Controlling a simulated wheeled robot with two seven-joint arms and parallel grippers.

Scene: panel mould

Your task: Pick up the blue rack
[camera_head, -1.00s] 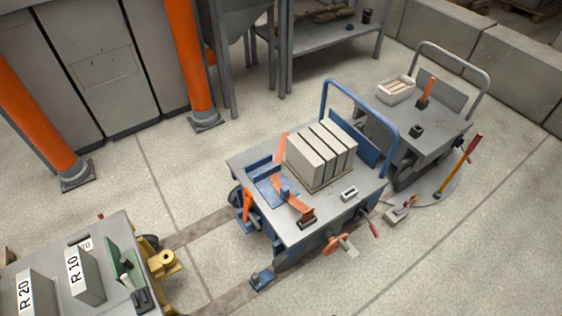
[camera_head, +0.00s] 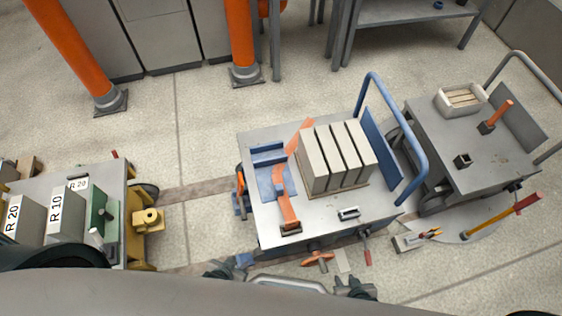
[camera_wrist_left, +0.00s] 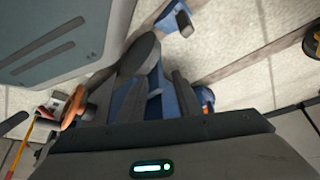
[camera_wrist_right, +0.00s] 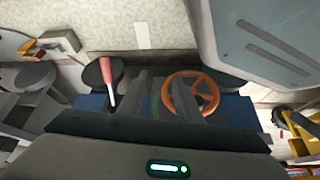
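The blue rack (camera_head: 268,174) lies on the left part of the grey top of the blue cart (camera_head: 330,216). It looks like a low blue frame with a raised bar at its back. An orange angled piece lies across or beside its right side. My left gripper (camera_head: 222,270) and right gripper (camera_head: 355,288) are small dark shapes at the cart's near side, both apart from the rack. In the left wrist view my left gripper (camera_wrist_left: 158,92) has its fingers apart, with blue cart parts beyond. In the right wrist view my right gripper (camera_wrist_right: 165,98) has its fingers apart near an orange handwheel.
Several grey panels (camera_head: 335,155) stand right of the rack. The cart's blue push handle (camera_head: 415,150) rises at the right. A grey cart (camera_head: 470,150) stands further right. A yellow-trimmed cart (camera_head: 146,222) with labelled blocks is at left. Open floor lies behind.

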